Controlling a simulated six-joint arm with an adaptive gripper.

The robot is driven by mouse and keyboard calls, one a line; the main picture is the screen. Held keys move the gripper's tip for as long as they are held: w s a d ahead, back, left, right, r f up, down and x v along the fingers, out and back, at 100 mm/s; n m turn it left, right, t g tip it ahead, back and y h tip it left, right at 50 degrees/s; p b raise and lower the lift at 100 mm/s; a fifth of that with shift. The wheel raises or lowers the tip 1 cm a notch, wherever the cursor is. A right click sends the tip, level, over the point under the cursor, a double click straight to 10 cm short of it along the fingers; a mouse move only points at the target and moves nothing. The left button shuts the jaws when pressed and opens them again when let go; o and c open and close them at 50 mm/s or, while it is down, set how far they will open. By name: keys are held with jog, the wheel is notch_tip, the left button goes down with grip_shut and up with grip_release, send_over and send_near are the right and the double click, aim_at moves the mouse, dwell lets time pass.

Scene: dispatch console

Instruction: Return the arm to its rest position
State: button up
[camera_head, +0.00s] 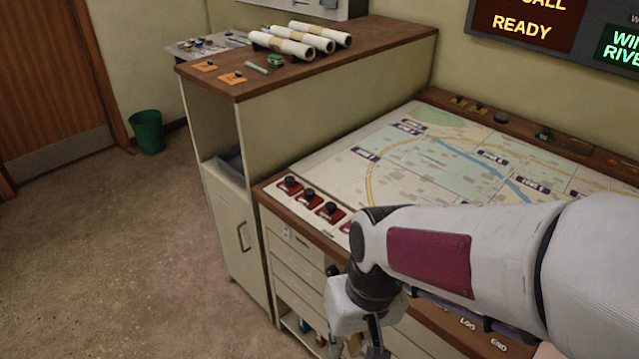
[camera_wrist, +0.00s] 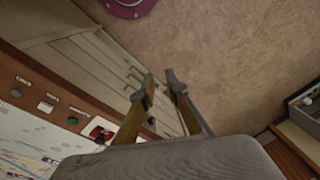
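My arm reaches in from the right edge of the head view, in front of the map console (camera_head: 330,160). My gripper (camera_head: 365,346) hangs down beside the console's drawer front, at the bottom edge of that view, and its fingertips are cut off there. In the wrist view my gripper (camera_wrist: 160,82) shows two fingers that lean toward each other with a narrow gap between the tips. Nothing is seen between them. The fingers are over the floor and the drawer fronts, clear of the console top.
Red-based knobs (camera_head: 308,200) line the console's left front edge, close to my wrist. A taller cabinet (camera_head: 330,70) with rolled papers (camera_head: 283,45) stands behind to the left. A green bin (camera_head: 147,132) stands by the wall. The carpeted floor (camera_head: 110,240) at left is open.

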jog(key=s+d+r+m+t+h, duration=0.1)
jog(key=s+d+r+m+t, duration=0.2)
jog(key=d+r, duration=0.8)
jog(key=s+d+t, duration=0.1)
jog(key=s+t, duration=0.1)
jog(key=shift+s+d+h, duration=0.3)
jog(key=shift+d, duration=0.1)
dwell(1.0)
